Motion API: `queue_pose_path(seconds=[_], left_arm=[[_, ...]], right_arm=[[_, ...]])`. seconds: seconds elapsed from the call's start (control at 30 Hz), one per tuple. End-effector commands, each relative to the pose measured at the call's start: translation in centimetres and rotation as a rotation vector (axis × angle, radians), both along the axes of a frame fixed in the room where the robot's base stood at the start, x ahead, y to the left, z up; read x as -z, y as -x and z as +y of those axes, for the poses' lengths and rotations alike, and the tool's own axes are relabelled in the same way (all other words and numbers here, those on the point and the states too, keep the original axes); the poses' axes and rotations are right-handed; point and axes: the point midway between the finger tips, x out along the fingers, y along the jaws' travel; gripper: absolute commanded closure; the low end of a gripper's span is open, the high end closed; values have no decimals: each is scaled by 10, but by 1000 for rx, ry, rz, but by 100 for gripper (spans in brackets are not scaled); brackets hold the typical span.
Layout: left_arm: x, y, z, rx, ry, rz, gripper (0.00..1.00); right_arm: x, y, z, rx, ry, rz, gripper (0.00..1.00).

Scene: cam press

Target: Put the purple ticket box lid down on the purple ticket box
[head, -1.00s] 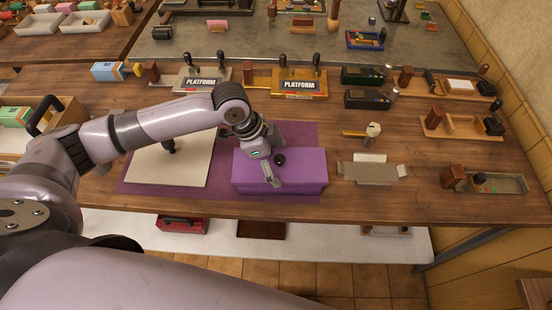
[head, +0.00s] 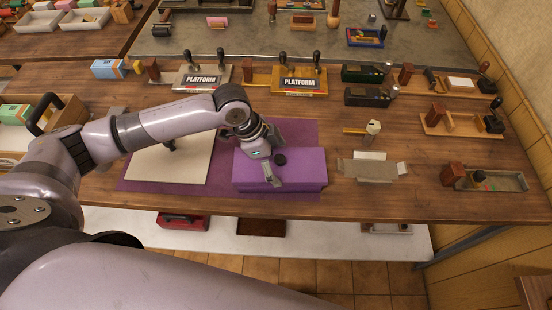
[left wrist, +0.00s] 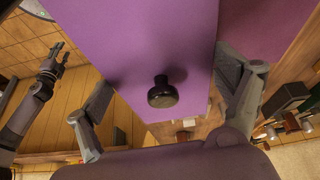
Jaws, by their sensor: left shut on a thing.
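The purple ticket box lid (head: 304,168), a flat purple slab with a black round knob, lies level over the purple ticket box (head: 300,190) near the table's front edge. Only a strip of purple front side shows below the lid, so I cannot tell whether a small gap is left.
A purple mat (head: 128,183) lies under the box. A cream board (head: 185,175) with a dark knob lies to the left. A flattened grey carton (head: 372,171) lies to the right. Two PLATFORM stands (head: 300,84) are behind. The table's front edge is close.

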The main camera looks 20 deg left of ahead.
Motion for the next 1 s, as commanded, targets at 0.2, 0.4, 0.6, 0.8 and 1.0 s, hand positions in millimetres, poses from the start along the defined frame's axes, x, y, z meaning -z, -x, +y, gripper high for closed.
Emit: queue_pose_path(seconds=[0.2, 0.4, 0.6, 0.8, 1.0], left_arm=[[0, 0, 0, 0, 0, 0, 40], [2, 0, 0, -1, 0, 0, 40], [6, -1, 0, -1, 0, -1, 40], [7, -1, 0, 0, 0, -1, 40], [7, -1, 0, 0, 0, -1, 7]], right_arm=[[0, 0, -1, 0, 1, 0, 60], [-2, 0, -1, 0, 1, 0, 60], [-4, 0, -1, 0, 1, 0, 60], [-3, 0, -1, 0, 1, 0, 60], [-3, -1, -1, 1, 1, 0, 60]])
